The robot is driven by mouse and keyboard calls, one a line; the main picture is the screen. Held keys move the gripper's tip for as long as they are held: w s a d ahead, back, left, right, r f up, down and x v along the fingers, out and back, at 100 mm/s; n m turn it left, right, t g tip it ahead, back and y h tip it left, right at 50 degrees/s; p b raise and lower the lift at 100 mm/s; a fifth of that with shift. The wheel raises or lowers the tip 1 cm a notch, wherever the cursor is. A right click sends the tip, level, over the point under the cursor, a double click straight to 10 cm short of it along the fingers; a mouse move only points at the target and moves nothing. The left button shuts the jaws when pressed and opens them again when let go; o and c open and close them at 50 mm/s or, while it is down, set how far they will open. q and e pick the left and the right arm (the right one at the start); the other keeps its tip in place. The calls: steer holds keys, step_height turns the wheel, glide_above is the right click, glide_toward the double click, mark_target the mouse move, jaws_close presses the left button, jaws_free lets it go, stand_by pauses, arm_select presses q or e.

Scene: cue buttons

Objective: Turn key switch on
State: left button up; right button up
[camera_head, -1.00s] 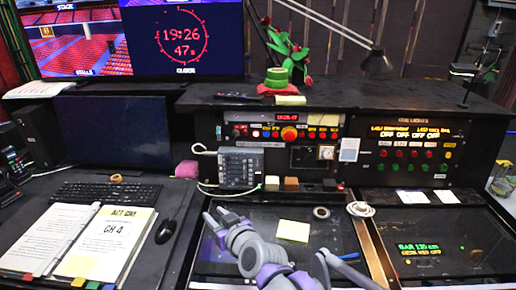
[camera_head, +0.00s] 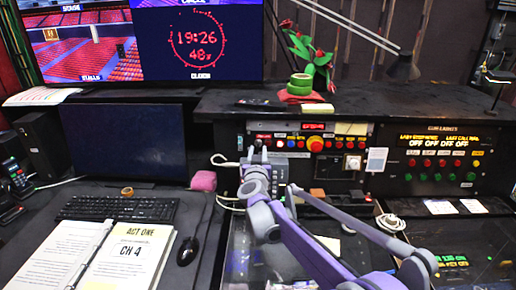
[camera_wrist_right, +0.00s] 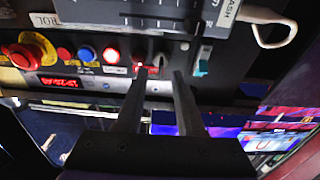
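The control panel with the buttons stands upright at the back of the desk. A small silver knob that looks like the key switch (camera_wrist_right: 158,60) is on the panel in the right wrist view, close ahead of the fingertips and roughly between them. I cannot tell if it is touched or which way it is set. My right gripper (camera_wrist_right: 160,74) is open and empty, its two fingers apart and pointing at the panel. In the head view, the right gripper (camera_head: 256,152) is at the panel's left part and hides the switch. My left gripper is not in view.
A red stop button (camera_head: 316,144) and a row of coloured buttons lie close to the gripper. The wrist view also shows the stop button (camera_wrist_right: 30,52) and a grey box with a cable above. A cue-lights panel (camera_head: 437,155) is at right; a keyboard (camera_head: 118,208) and open script lie left.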

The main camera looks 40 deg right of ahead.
steer(key=shift+x, duration=0.95)
steer(key=shift+c, duration=0.2)
jaws_close()
